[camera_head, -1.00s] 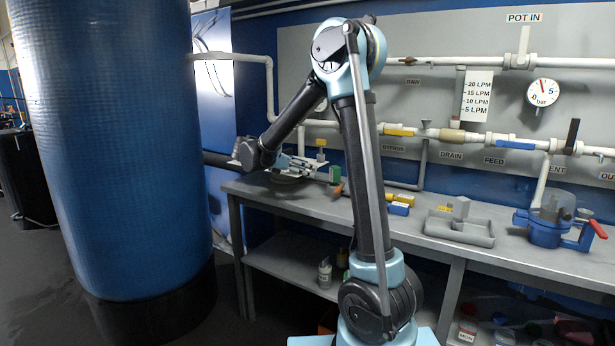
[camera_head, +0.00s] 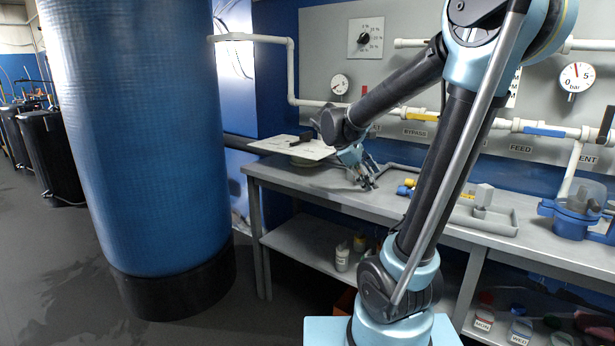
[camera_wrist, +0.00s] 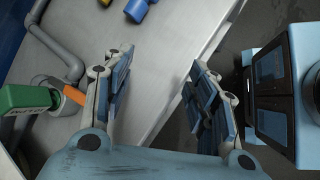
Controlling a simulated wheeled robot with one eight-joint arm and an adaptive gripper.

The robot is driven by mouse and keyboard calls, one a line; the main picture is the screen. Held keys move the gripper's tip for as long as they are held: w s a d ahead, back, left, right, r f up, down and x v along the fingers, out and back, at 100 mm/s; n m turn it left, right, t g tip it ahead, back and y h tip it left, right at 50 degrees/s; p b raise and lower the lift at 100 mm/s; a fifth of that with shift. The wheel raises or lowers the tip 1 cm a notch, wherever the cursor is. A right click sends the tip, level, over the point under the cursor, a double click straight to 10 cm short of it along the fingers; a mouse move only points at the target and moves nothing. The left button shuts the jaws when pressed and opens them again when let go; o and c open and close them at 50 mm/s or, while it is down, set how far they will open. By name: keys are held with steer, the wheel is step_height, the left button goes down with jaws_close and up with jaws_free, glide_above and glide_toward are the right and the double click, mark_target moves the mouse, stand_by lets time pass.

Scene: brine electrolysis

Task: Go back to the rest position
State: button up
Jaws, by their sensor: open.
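My gripper (camera_head: 365,180) hangs from the arm's end over the left part of the grey workbench (camera_head: 290,182). In the wrist view my gripper (camera_wrist: 160,72) has its two fingers wide apart. Nothing is between them but a view of the bench top, its edge and the dark floor below. The arm is raised and bent, with its forearm slanting down to the left. The upper arm stands in front of the bench and hides part of it.
A large blue tank (camera_head: 140,140) stands left of the bench. A white panel (camera_head: 290,148) lies near the bench's left end. Small blue and yellow pieces (camera_head: 405,187), a grey tray (camera_head: 490,220) and a blue clamped vessel (camera_head: 575,215) are farther right. A green block (camera_wrist: 28,98) shows in the wrist view.

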steer(key=s+f+m+y, duration=0.3)
steer(key=s+f+m, duration=0.4)
steer(key=s, duration=0.4)
steer(key=s+a+f+m+y, duration=0.1)
steer(key=s+f+m+y, duration=0.3)
steer(key=s+f+m, duration=0.3)
steer(key=s, duration=0.4)
steer(key=shift+a, duration=0.15)
steer(key=shift+s, duration=0.1)
steer(key=shift+w+f, duration=0.15)
steer(key=shift+w, duration=0.3)
